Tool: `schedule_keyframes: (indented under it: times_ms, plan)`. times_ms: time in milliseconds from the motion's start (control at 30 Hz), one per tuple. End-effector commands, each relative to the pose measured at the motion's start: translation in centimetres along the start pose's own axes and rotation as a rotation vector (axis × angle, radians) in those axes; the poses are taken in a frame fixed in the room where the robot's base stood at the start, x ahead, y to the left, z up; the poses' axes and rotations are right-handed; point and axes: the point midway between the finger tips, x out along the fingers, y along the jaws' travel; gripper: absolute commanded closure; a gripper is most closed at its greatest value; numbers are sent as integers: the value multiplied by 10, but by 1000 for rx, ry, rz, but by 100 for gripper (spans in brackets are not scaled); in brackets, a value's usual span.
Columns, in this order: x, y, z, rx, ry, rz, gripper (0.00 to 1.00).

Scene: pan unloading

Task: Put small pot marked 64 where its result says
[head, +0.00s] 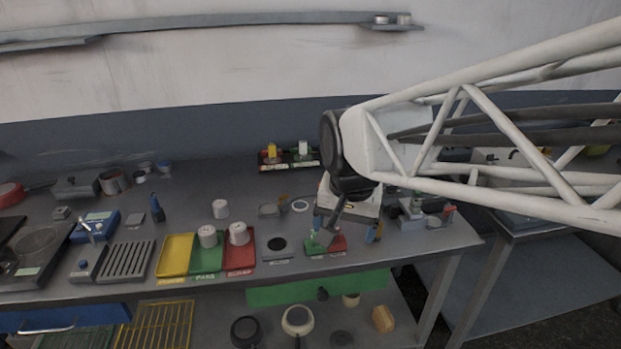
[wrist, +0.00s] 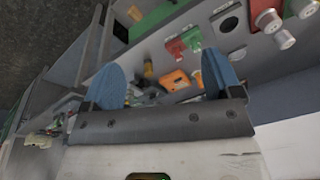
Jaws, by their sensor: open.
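Three small whitish pots show in the head view. One pot (head: 220,208) stands on the bare bench, one pot (head: 207,236) on the green tray (head: 206,262) and one pot (head: 238,233) on the red tray (head: 240,262). The yellow tray (head: 174,256) is empty. The green tray's label seems to read PASS; the other labels are too small to read. I cannot read 64 on any pot. The pots also show at the wrist view's upper right (wrist: 285,39). My gripper (head: 327,232) is open and empty, right of the trays; its blue fingers (wrist: 165,82) are apart.
A plate with a black disc (head: 277,245) lies between the red tray and my gripper. Red and green blocks (wrist: 183,42) and an orange device (wrist: 174,81) lie beyond my fingers. A slotted grey rack (head: 127,260) stands left of the trays. A green drawer front (head: 290,293) projects below.

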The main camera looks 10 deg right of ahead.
Motion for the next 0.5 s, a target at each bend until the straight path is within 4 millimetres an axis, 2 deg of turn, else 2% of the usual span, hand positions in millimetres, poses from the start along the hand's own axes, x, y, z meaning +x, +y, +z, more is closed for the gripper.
schedule_keyframes:
  times_ms: [33, 200, 400, 500]
  plan:
    - [-2, 12, 11, -43, 10, -2, 16]
    - [-3, 45, 45, -210, 36, -3, 16]
    - [0, 70, 73, -350, 56, 2, 16]
    - [1, 75, 80, -386, 61, 4, 16]
